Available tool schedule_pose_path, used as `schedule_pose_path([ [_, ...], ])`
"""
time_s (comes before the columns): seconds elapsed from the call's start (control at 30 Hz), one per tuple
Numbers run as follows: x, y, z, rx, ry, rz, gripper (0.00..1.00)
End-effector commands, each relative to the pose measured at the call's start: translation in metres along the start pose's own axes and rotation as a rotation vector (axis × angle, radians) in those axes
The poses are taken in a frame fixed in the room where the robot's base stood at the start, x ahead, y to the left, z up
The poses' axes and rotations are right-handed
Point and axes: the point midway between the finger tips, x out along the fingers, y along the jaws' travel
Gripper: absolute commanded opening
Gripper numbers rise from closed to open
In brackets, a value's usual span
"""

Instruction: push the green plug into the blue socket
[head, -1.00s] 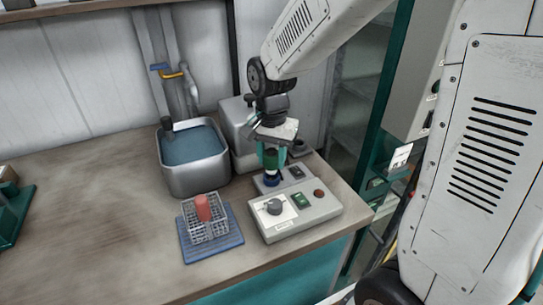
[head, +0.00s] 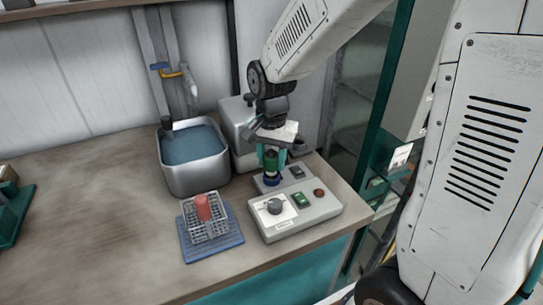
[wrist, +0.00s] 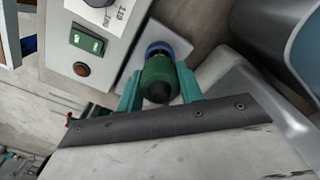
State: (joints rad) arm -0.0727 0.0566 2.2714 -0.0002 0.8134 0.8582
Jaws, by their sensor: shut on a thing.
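The green plug (head: 271,158) is upright between the teal fingers of my gripper (head: 270,163), which is shut on it. In the wrist view the green plug (wrist: 158,80) shows between the two fingertips (wrist: 159,85), with a dark top.
The grey control box (head: 270,230) has a dial, a green switch and a red button. A metal basin of water (head: 196,178) stands to its left. A wire rack with a red item (head: 204,207) sits on a blue mat (head: 230,246).

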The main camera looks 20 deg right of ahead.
Motion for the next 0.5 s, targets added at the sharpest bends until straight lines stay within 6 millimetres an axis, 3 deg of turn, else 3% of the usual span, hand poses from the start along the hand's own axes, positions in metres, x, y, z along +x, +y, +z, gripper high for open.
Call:
schedule_pose_path([
  [0.5, 0.013, 0.0, 0.0, 0.0, 0.0, 0.0, 0.13],
])
